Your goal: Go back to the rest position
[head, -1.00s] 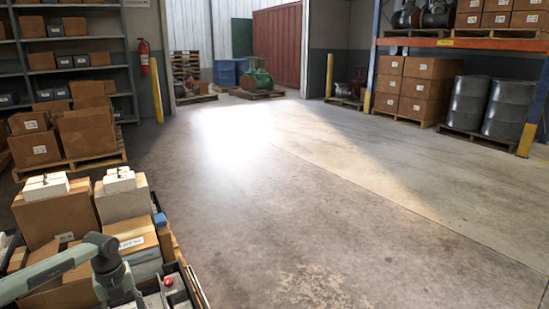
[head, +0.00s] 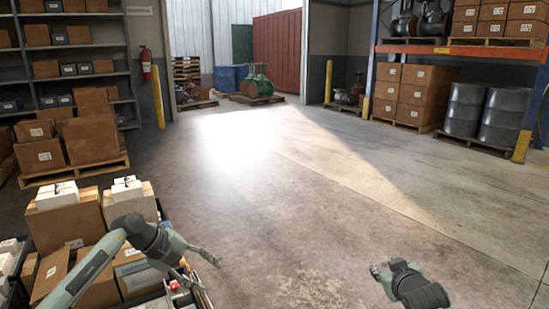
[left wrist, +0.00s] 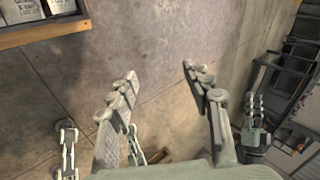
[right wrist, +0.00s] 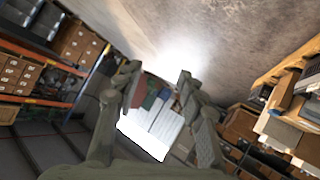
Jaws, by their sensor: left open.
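My left gripper (head: 208,270) hangs at the lower left in the head view, beside the near stack of cartons. Its fingers are spread and empty over bare floor in the left wrist view (left wrist: 160,75). My right gripper (head: 378,272) is at the lower right in the head view, over clear floor. Its fingers are apart with nothing between them in the right wrist view (right wrist: 157,76).
Near cartons (head: 73,225) with white packs on top stand at the lower left, close to my left arm. A pallet of boxes (head: 90,140) lies behind them. Dark drums (head: 465,108) and a rack (head: 462,46) stand far right. The middle floor (head: 300,200) is clear.

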